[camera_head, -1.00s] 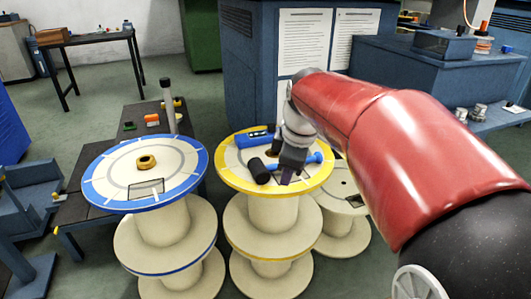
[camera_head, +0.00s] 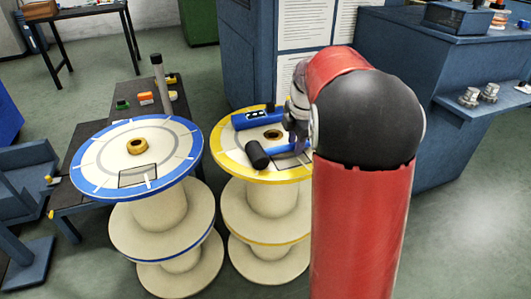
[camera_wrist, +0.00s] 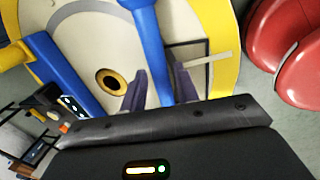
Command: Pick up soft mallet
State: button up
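The soft mallet has a black head (camera_head: 257,155) and a blue handle (camera_head: 280,150). It lies on top of the yellow-rimmed spool (camera_head: 232,168). My gripper (camera_head: 299,143) is down over the right part of the handle, and my own arm hides some of this in the head view. In the wrist view, the blue handle (camera_wrist: 151,40) runs between the two fingers of my gripper (camera_wrist: 160,70). The fingers look apart, with narrow gaps beside the handle. The mallet's black head is not clearly visible there.
A blue tool with a small display (camera_head: 254,116) lies behind the mallet on the same spool; it also shows in the wrist view (camera_wrist: 80,80). A blue-rimmed spool (camera_head: 88,178) stands to the left. A dark bench (camera_head: 125,103) with small parts is behind it.

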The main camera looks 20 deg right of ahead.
jog(key=shift+w+f, duration=0.1)
jog(key=shift+f, duration=0.3)
jog(key=shift+c, duration=0.3)
grip_shut()
jog(key=shift+r, duration=0.1)
